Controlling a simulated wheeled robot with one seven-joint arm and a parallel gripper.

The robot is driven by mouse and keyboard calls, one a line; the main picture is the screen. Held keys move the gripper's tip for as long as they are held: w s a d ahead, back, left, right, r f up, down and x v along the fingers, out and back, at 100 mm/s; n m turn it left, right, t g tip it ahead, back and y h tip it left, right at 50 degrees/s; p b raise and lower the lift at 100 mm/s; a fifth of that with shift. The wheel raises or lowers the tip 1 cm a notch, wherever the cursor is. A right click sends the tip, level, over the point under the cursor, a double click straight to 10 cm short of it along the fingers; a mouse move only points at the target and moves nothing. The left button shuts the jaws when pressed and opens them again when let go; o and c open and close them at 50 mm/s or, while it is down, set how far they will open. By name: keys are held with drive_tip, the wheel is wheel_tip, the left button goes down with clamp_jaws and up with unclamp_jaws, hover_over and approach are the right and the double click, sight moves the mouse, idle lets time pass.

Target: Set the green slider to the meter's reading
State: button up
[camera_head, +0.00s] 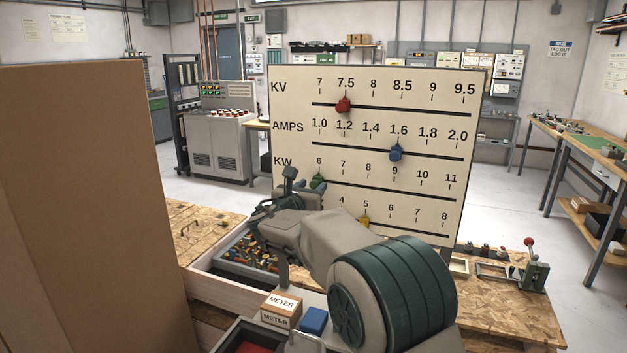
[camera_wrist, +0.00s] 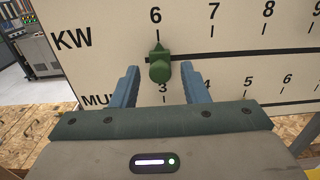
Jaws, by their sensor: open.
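The green slider (camera_head: 317,181) is on the KW row of the white scale board (camera_head: 290,215), at the 6 mark at the left end. In the wrist view the green slider (camera_wrist: 160,66) has its pointer just under the 6. My gripper (camera_wrist: 161,82) is open, with one blue finger on each side of the green slider and a gap to it on both sides. My gripper (camera_head: 290,184) also shows in the head view, partly covering the board's lower left. A box labelled METER (camera_head: 281,309) stands low in front; no reading shows on it.
A red slider (camera_head: 343,105) is near 7.5 on KV, a blue slider (camera_head: 396,153) near 1.6 on AMPS, and a yellow slider (camera_head: 364,222) near 5 on the lowest row. A large brown panel (camera_head: 95,200) blocks the left. A blue block (camera_head: 314,320) lies beside the METER box.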

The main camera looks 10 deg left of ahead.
drive_tip(key=shift+w+d, duration=0.15)
drive_tip(key=shift+w, duration=1.1)
